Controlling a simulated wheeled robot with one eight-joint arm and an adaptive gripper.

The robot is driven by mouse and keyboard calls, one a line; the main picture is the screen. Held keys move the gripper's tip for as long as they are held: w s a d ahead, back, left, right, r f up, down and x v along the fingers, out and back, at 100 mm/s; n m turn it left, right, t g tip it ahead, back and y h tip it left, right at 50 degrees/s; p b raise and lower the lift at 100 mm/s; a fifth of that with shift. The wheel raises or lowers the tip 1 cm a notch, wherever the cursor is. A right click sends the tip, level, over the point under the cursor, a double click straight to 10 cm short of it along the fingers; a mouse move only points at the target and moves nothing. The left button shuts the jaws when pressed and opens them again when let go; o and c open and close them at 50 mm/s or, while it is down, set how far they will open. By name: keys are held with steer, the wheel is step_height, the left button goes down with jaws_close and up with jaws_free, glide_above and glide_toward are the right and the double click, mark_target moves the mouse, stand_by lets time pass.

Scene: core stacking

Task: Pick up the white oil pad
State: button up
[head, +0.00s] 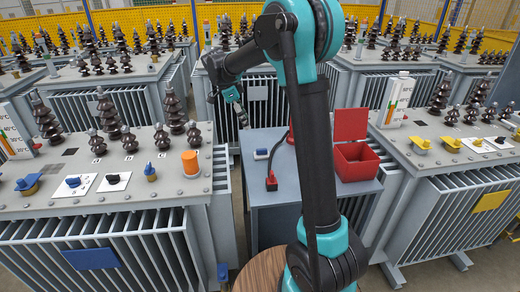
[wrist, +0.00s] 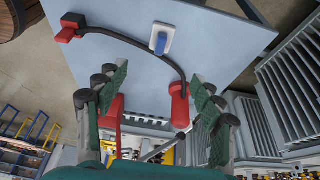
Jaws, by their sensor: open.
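The white oil pad (head: 261,154) is a small white block with a blue part on top. It lies on the grey-blue table (head: 285,220) in the head view. In the wrist view the white pad (wrist: 166,32) lies flat on the tabletop, ahead of my fingers and apart from them. My gripper (head: 243,119) hangs above the far left side of the table in the head view. In the wrist view my gripper (wrist: 158,90) is open, with nothing between its green-padded fingertips.
A red-ended device (head: 271,182) with a black cord lies beside the pad; its red cylinder (wrist: 179,105) shows near my right finger. An open red box (head: 355,172) sits on the table's right. Finned transformers (head: 100,200) flank both sides.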

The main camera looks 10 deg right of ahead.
glide_toward(261, 149)
steer(key=x, duration=0.5)
steer(key=shift+w+a+f, duration=0.1)
steer(key=shift+s+x, duration=0.15)
steer(key=shift+x, duration=1.25)
steer(key=shift+s+x, duration=0.1)
steer(key=shift+x, duration=1.3)
steer(key=c, duration=1.4)
steer(key=shift+o, duration=0.2)
steer(key=shift+r, duration=0.25)
step_height(261, 149, up, 20)
